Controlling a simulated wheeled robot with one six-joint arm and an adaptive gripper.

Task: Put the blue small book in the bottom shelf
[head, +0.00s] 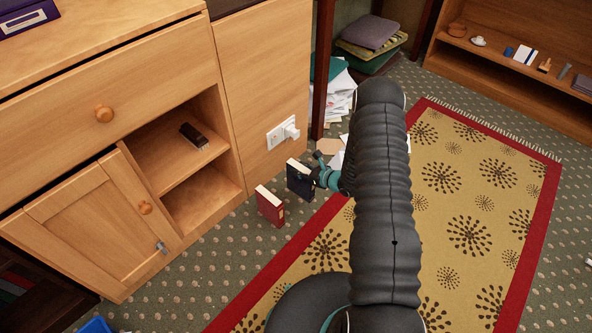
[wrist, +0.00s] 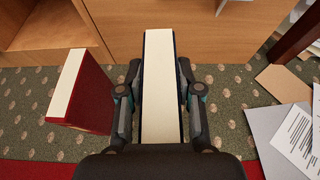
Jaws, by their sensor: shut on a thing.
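A small dark blue book (head: 299,185) with cream page edges is upright at floor level, in front of the wooden cabinet. In the wrist view its page edge (wrist: 160,85) points up at me, between the two fingers. My gripper (head: 318,180) is shut on this book; it also shows in the wrist view (wrist: 160,100). I cannot tell whether the book touches the floor. The cabinet has two open compartments: an upper shelf (head: 170,158) and a bottom shelf (head: 205,203), which looks empty. My arm hides part of the floor and rug.
A red book (head: 270,206) stands upright on the carpet just left of the blue one. A dark object (head: 193,136) lies on the upper shelf. A cabinet door (head: 100,212) is left of the compartments. Papers (wrist: 295,135) lie on the floor at right. A patterned rug (head: 480,185) spreads right.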

